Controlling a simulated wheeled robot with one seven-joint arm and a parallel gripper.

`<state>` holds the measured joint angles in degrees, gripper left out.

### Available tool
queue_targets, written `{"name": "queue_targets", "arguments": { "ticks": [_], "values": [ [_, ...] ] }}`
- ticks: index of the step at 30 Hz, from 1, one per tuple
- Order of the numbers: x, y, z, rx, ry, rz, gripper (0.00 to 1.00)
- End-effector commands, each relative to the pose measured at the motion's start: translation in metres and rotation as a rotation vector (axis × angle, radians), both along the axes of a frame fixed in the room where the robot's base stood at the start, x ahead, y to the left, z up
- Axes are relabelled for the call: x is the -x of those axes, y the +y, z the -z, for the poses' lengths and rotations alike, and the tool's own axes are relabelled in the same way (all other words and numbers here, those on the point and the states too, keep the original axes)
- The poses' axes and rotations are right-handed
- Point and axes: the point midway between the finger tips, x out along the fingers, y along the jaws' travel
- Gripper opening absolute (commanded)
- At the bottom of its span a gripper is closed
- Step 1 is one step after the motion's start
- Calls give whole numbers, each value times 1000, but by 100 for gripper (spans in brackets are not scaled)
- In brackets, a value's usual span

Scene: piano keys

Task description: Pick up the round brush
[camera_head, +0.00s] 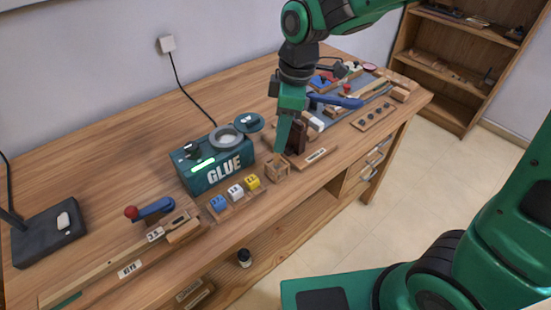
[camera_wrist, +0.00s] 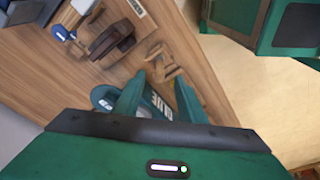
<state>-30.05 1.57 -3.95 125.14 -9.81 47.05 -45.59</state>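I cannot clearly make out a round brush in either view. My gripper (camera_head: 281,147) points down over the front part of the workbench, just above and beside a small open wooden holder (camera_head: 277,169). In the wrist view its two green fingers (camera_wrist: 161,80) stand apart with nothing seen held between them. The wooden holder (camera_wrist: 164,66) shows just beyond the fingertips there. A dark brown block-like piece (camera_head: 297,137) stands behind the gripper and is partly hidden by it; it also shows in the wrist view (camera_wrist: 113,40).
A green glue box (camera_head: 218,168) with a round opening on top stands left of my gripper. A blue-handled tool (camera_head: 335,101) and a holed wooden block (camera_head: 374,117) lie to the right. The bench (camera_head: 110,185) has bare wood at left.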

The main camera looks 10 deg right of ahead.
Motion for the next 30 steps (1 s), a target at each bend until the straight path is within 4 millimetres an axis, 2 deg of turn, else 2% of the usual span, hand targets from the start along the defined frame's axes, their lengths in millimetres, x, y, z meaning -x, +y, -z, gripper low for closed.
{"name": "queue_targets", "arguments": {
  "ticks": [1,8,18,27,28,30],
  "values": [
    [0,1,7,2,2,1,37],
    [-1,3,20,1,1,2,37],
    [-3,10,62,2,2,2,37],
    [-3,11,66,0,-1,3,37],
    [-3,11,66,0,-1,3,32],
    [-3,11,66,0,-1,2,16]
  ]
}}
